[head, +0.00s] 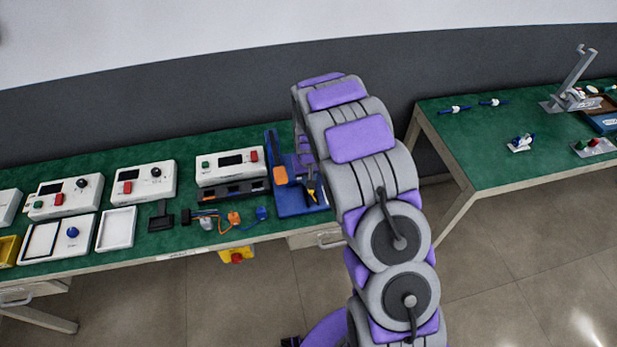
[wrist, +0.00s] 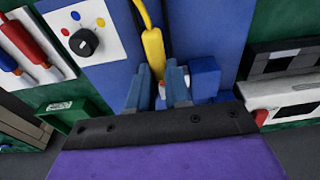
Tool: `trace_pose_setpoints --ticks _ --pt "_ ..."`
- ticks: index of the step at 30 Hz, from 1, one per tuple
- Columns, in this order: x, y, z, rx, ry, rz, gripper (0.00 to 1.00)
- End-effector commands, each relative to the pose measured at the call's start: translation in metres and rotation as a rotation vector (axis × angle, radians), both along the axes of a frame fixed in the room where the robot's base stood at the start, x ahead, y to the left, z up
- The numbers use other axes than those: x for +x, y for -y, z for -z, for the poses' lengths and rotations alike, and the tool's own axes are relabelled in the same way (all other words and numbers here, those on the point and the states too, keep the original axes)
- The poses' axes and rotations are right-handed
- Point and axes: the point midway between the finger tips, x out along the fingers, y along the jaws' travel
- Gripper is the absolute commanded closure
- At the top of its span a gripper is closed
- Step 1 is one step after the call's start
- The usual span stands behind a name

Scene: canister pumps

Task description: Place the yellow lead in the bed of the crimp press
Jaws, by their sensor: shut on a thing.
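The yellow lead (wrist: 154,48) runs down from the top of the wrist view between the two fingers of my gripper (wrist: 159,88). My gripper is shut on it. A small pale and red tip shows just below the lead, between the fingers. Behind it is a blue surface with a raised blue block (wrist: 205,74) right of the fingers. In the head view, a blue device (head: 290,203) with an orange part, which looks like the crimp press, stands at the bench's right end. My gripper is over its right side, partly hidden by my arm. I cannot tell whether the lead touches the bed.
A white panel with a black knob (wrist: 83,41) and red and blue leads (wrist: 28,40) lie left of my gripper. White instrument boxes (head: 145,182) and loose connectors (head: 233,218) line the green bench. A second green bench (head: 470,135) stands right, past a floor gap.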

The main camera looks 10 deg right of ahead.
Motion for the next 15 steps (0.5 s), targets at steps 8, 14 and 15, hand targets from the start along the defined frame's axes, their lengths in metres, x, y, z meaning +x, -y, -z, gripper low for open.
trace_pose_setpoints --ticks 8,14,15 --pt "-0.0004 -0.0002 0.0077 0.000 -0.002 -0.001 1.00" --pt "-0.0003 -0.0001 0.0105 0.000 -0.001 0.000 1.00" --pt "-0.0003 -0.0001 0.0105 0.000 -0.001 0.000 0.78"
